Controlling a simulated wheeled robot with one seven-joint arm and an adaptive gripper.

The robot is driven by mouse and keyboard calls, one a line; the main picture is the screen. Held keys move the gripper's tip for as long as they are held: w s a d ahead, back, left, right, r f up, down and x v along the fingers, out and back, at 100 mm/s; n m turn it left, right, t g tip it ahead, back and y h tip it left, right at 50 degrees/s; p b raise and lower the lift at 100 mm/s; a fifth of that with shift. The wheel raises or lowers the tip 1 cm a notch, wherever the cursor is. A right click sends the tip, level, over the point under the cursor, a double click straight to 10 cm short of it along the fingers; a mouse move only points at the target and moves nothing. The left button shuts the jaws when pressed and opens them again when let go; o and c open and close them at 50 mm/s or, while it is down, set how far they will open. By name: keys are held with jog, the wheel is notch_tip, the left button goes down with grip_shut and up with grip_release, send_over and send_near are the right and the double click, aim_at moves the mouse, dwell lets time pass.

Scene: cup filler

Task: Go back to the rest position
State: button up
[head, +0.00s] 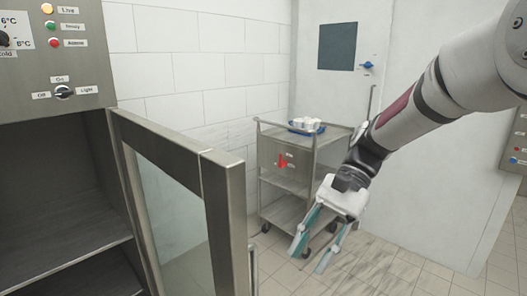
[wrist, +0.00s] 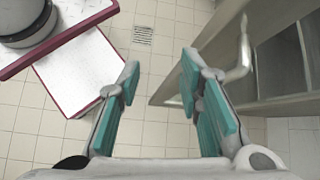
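My gripper (head: 312,246) hangs below my arm at the right of the head view, with its fingers pointing down and to the left. It also shows in the wrist view (wrist: 159,85), where the two teal-padded fingers stand well apart. Nothing is between the fingers. The gripper is in free air above the tiled floor, in front of the metal cart (head: 287,209).
A steel cabinet's glass door (head: 226,215) stands open at the left of the head view, left of my gripper. The cart holds a blue tray (head: 320,130) with white cups (head: 306,124). A grey door (head: 430,185) is behind my arm. A floor drain (wrist: 143,35) shows in the wrist view.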

jog(key=s+d+r+n+t+h, duration=0.2)
jog(key=s+d+t, duration=0.3)
jog(key=s, duration=0.3)
jog(key=s+d+r+n+t+h, duration=0.2)
jog(key=s+d+n+t+h, duration=0.3)
jog(key=s, duration=0.3)
jog(key=shift+d+r+p, duration=0.2)
jog(key=shift+d+p, duration=0.2)
